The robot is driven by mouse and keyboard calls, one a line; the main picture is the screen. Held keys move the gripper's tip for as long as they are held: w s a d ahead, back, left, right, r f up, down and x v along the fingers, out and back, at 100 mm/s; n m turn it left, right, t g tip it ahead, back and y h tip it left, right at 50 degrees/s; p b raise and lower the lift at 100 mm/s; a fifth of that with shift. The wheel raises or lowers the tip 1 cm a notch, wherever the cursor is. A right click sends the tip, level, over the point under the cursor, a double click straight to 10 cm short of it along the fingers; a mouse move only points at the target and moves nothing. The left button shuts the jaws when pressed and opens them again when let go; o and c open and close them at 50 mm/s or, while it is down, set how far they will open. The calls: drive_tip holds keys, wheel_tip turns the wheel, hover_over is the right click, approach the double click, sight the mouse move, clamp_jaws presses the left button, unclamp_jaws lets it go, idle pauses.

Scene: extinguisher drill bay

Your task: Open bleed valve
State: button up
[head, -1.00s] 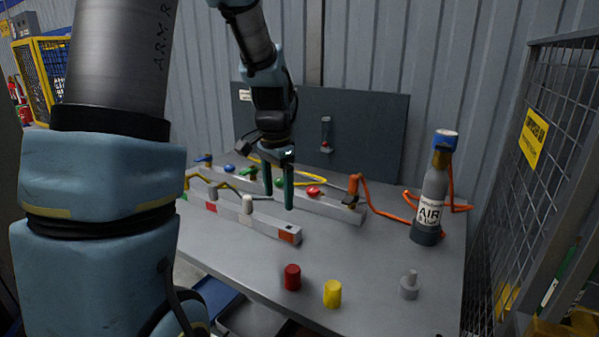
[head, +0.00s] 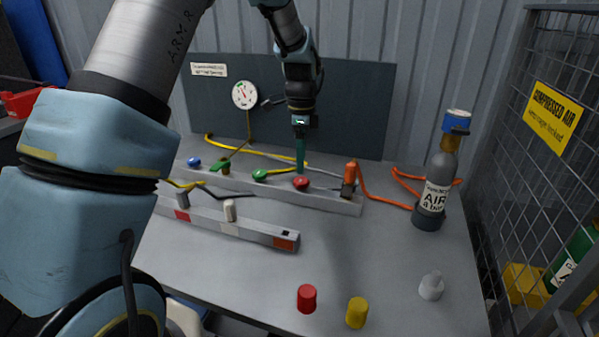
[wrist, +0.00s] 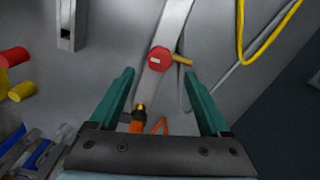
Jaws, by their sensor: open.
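A red valve knob (head: 301,184) sits on the long grey rail (head: 335,203) near its right end; no label names it as the bleed valve. My gripper (head: 300,172) points down just above it, its fingers overlapping in the head view. In the wrist view the green fingers (wrist: 159,76) are spread and empty. The red knob (wrist: 159,60) shows between and slightly beyond their tips, with a pale mark on top and a brass stub at its right. I cannot tell whether the fingers touch it.
Green knobs (head: 259,175) and a blue knob (head: 194,161) stand left on the rail, an orange fitting (head: 350,172) right. A gauge (head: 245,95) is on the back panel. A second rail (head: 265,232) lies in front. An air bottle (head: 437,180) and mesh cage (head: 550,150) are right.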

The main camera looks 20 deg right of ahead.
sight(301, 179)
wheel_tip(301, 179, down, 6)
drive_tip(key=shift+p, duration=0.55)
clamp_jaws()
idle(0.4)
